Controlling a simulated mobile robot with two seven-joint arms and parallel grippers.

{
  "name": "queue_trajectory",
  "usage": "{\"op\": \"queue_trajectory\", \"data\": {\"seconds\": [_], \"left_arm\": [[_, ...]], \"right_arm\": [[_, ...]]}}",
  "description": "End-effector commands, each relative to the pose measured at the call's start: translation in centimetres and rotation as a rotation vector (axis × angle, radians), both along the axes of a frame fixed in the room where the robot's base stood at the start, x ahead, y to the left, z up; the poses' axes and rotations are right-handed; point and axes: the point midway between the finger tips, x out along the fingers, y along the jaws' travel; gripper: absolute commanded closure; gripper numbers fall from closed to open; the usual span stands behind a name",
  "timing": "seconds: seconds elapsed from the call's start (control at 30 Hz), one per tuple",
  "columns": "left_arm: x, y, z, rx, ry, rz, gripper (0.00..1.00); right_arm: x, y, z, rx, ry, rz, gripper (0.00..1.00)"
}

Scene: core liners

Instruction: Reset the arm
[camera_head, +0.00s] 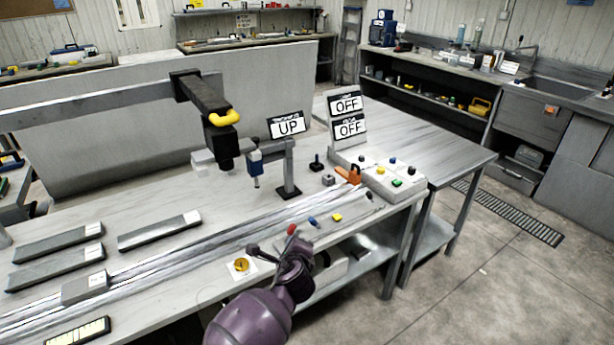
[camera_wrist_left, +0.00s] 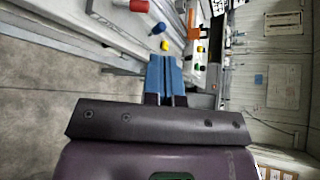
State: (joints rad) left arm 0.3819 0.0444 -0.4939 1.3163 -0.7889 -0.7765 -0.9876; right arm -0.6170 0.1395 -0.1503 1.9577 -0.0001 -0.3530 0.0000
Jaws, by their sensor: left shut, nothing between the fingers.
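My left gripper (camera_wrist_left: 166,60) shows blue fingers pressed together, empty, in the left wrist view. In the head view my purple left arm comes in from the bottom, in front of the bench edge; its fingers are hard to make out there. A dark overhead machine arm (camera_head: 205,100) with a yellow hose hangs over the bench (camera_head: 160,190). A sign (camera_head: 287,124) beside it reads UP. Along the bench front are a red knob (camera_head: 292,229), a blue knob (camera_head: 312,221) and a yellow button (camera_head: 337,217). The red knob (camera_wrist_left: 139,5) also shows in the left wrist view, apart from the fingers.
A control box (camera_head: 380,176) with several coloured buttons stands at the bench's right end. Two signs above it (camera_head: 347,103) read OFF. Several grey trays (camera_head: 160,231) lie at the left beside long rails.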

Motion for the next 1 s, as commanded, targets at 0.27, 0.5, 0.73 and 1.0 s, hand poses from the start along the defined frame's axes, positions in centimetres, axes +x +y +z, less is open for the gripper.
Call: {"op": "queue_trajectory", "data": {"seconds": [0.27,0.5,0.73,1.0], "left_arm": [[0.1,-1.1,0.5,-0.225,-0.022,0.019,1.0],[0.2,-2.5,4.5,-0.692,-0.058,0.029,1.0],[-2.7,-0.1,4.8,-1.158,-0.035,0.102,1.0],[-9.0,6.0,2.0,-1.615,-0.009,0.264,1.0]], "right_arm": [[0.0,0.0,0.0,0.0,0.001,0.0,0.57],[0.0,0.0,-0.1,0.0,0.003,0.0,0.57],[0.1,0.0,-0.1,0.0,-0.003,0.0,0.57],[0.4,0.0,-0.3,0.0,-0.013,0.002,0.57]]}}
